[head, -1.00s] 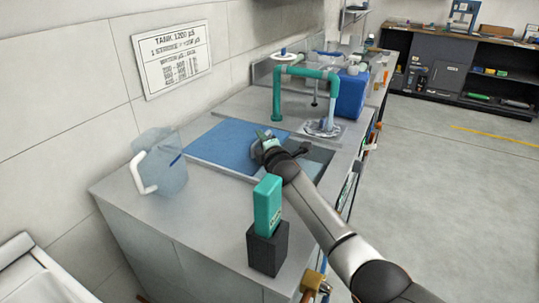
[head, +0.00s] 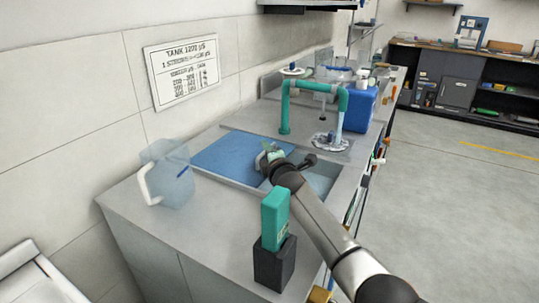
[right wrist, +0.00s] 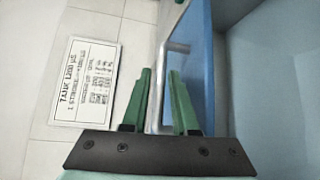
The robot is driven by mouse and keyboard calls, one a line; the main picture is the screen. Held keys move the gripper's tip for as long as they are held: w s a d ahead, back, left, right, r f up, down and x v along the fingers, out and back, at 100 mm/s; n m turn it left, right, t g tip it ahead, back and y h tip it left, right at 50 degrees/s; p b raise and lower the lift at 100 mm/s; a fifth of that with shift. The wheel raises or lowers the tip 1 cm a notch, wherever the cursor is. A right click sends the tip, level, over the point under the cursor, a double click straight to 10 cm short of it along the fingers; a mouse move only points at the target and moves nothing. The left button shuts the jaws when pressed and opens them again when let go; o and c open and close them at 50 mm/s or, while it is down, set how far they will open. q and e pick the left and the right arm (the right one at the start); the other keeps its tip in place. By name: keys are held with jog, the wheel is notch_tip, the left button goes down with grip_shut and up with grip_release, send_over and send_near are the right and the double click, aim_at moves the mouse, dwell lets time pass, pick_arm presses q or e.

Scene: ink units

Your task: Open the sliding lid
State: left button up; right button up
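The sliding lid (head: 228,148) is a flat blue panel lying in the grey counter top. A strip of the light blue recess (head: 322,176) shows uncovered on its right. My right gripper (head: 264,156) is at the right part of the lid. In the right wrist view its two green fingers (right wrist: 160,82) stand apart, one on each side of a thin grey bar handle (right wrist: 157,112) that stands off the lid's blue face (right wrist: 198,70). I cannot tell whether either finger touches the bar. My left gripper is not in view.
A clear jug (head: 168,174) with a white handle stands on the counter left of the lid. A teal device in a black holder (head: 274,262) stands at the near edge. A teal pipe arch (head: 312,87) and a blue container (head: 360,104) are behind. A wall sign (head: 182,72) hangs left.

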jog(key=shift+p+v, duration=0.7)
jog(key=shift+v, duration=0.1)
jog(key=p+v, duration=0.3)
jog(key=v, duration=0.8)
